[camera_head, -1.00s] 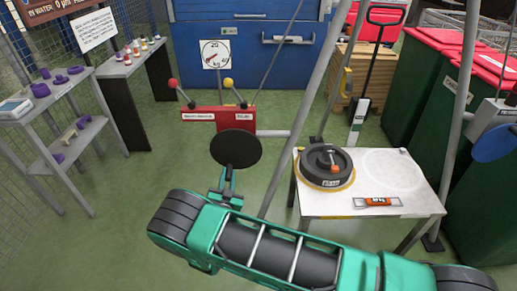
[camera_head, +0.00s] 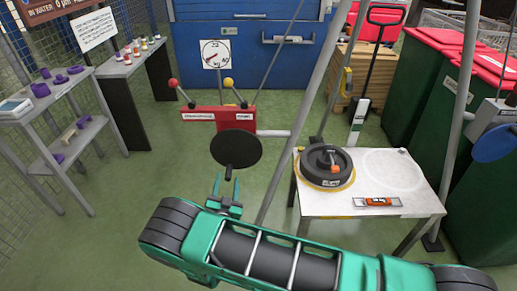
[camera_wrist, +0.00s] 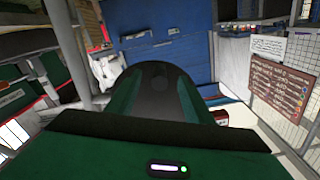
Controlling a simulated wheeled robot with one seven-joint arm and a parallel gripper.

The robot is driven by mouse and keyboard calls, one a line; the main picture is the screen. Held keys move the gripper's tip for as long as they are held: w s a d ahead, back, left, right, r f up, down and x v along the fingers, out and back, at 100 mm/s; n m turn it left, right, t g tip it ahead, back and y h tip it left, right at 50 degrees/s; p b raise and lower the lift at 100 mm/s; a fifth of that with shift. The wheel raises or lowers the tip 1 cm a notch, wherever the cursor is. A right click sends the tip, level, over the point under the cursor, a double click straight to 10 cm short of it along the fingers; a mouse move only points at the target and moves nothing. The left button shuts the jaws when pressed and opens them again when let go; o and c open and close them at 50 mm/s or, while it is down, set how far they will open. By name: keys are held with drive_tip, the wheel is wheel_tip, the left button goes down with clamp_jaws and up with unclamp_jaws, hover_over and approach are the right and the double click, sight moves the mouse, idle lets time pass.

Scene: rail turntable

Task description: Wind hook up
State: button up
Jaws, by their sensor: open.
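A red winch box (camera_head: 212,119) stands mid-scene in the head view, with a black round disc (camera_head: 236,147) on its front. A small dark handle (camera_head: 228,167) shows at the disc's lower edge. My gripper (camera_head: 226,188) is below the disc, with its two teal fingers apart and pointing up towards it. It looks empty, with a gap between its tips and the disc. A black weight (camera_head: 322,178) with an orange-tipped piece on top sits on the white table. I cannot clearly make out the hook. In the wrist view, dark and green parts fill the middle and hide the fingertips.
The white table (camera_head: 416,204) is right of my gripper, with an orange-labelled bar (camera_head: 377,202). Grey frame legs (camera_head: 312,105) slant between the winch and table. A dial gauge (camera_head: 214,54) is behind. Grey shelves (camera_head: 52,150) line the left; green bins (camera_head: 424,90) stand at right.

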sight(228, 175)
drive_tip(key=shift+s, duration=2.25)
drive_tip(key=shift+a, duration=0.1)
drive_tip(key=shift+w+d+m, duration=0.1)
drive_tip(key=shift+w+m, duration=1.25)
drive_tip(key=shift+m, duration=4.65)
drive_tip(key=shift+w+d+m, duration=0.1)
drive_tip(key=shift+w+m, duration=1.2)
drive_tip(key=shift+m, duration=4.7)
drive_tip(key=shift+w+m, duration=1.35)
drive_tip(key=shift+m, duration=4.65)
